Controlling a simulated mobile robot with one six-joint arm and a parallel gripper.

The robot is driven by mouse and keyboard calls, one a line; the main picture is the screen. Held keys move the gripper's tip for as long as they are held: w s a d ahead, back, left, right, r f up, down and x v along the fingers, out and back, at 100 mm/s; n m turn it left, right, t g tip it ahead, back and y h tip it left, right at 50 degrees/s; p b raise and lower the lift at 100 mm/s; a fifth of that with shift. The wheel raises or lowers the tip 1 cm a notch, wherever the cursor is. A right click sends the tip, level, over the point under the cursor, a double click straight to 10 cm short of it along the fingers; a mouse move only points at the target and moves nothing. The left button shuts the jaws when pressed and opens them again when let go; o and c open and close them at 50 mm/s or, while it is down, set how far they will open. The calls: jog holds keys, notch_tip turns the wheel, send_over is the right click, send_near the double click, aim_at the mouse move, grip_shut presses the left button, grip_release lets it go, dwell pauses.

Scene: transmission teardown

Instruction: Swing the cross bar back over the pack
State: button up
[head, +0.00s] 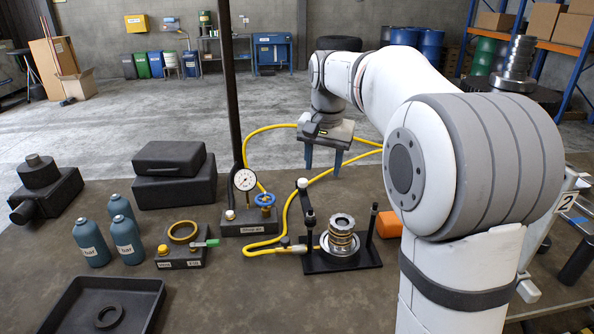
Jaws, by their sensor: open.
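The pack (342,236), a stack of metallic and brass-coloured rings, stands upright on a black base plate (367,257) between two posts. The dark cross bar (306,202) appears to run from the left post towards the back, with a pale knob at its far end. It is beside the pack, not over it. The right post (372,218) stands free. My gripper (322,172) points down behind the fixture, its two blue-grey fingers apart and nothing seen between them. It looks apart from the bar; its exact height is unclear.
A yellow hose (285,215) loops around the fixture's left and back. A gauge and blue-valve block (250,220) with a tall dark pole stands left. An orange block (389,224) lies right, near my arm. Blue bottles (128,240) and a black tray (82,285) are farther left.

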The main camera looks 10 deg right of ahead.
aim_at(303, 180)
jog(key=w+f+m, duration=0.1)
jog(key=w, duration=0.3)
jog(key=w+a+f+m+g, duration=0.1)
jog(key=w+f, duration=0.1)
jog(key=w, duration=0.3)
jog(key=w+a+f+m, duration=0.1)
jog(key=w+f, duration=0.1)
jog(key=w, duration=0.3)
jog(key=shift+w+a+f, duration=0.1)
jog(key=shift+w+a, duration=0.15)
jog(key=shift+w+f, duration=0.1)
jog(key=shift+f, duration=0.05)
notch_tip(303, 180, down, 8)
jog(key=shift+r, duration=0.2)
jog(key=shift+c, duration=0.2)
grip_shut()
